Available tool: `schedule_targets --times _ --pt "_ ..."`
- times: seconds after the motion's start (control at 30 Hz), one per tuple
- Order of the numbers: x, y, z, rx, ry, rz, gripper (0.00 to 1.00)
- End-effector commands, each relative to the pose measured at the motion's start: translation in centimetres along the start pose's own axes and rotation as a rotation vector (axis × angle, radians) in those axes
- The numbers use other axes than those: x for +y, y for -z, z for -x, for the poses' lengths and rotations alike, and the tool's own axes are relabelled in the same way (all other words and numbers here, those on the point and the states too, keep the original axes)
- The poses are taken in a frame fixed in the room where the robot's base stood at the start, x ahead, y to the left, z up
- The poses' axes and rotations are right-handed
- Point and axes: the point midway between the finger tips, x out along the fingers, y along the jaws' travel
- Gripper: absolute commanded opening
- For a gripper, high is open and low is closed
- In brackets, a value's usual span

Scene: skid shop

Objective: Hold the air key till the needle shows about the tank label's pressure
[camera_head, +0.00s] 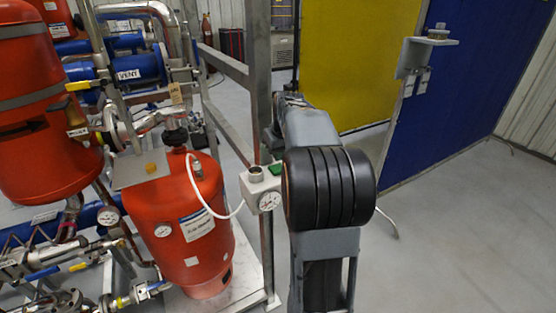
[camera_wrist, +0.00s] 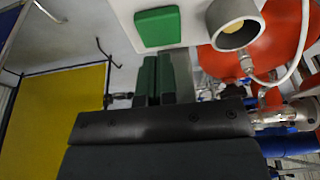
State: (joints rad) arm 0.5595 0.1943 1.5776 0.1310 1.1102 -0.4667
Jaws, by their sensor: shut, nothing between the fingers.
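A grey air box (camera_head: 256,186) with a round gauge (camera_head: 268,201) is by the frame post beside the red tank (camera_head: 200,262). Its green key (camera_head: 275,168) also shows in the wrist view (camera_wrist: 157,28) on the pale box face. The tank carries a white label (camera_head: 197,224) whose figures are too small to read.
A white hose (camera_head: 222,215) loops from the tank top to the box. A round metal collar (camera_wrist: 237,25) stands beside the key. The metal frame post (camera_head: 265,240) is close to my arm. Yellow and blue panels (camera_head: 440,110) stand behind; floor at right is clear.

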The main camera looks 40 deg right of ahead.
Motion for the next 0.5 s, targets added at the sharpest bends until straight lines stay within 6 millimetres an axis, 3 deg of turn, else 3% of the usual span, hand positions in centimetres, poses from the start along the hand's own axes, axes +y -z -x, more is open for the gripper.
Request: schedule_targets --times 0.2,0.5 --pt "0.0 -0.6 -1.8 0.0 0.0 0.0 0.0" --pt "0.0 -0.8 -2.5 0.001 0.0 0.0 0.0"
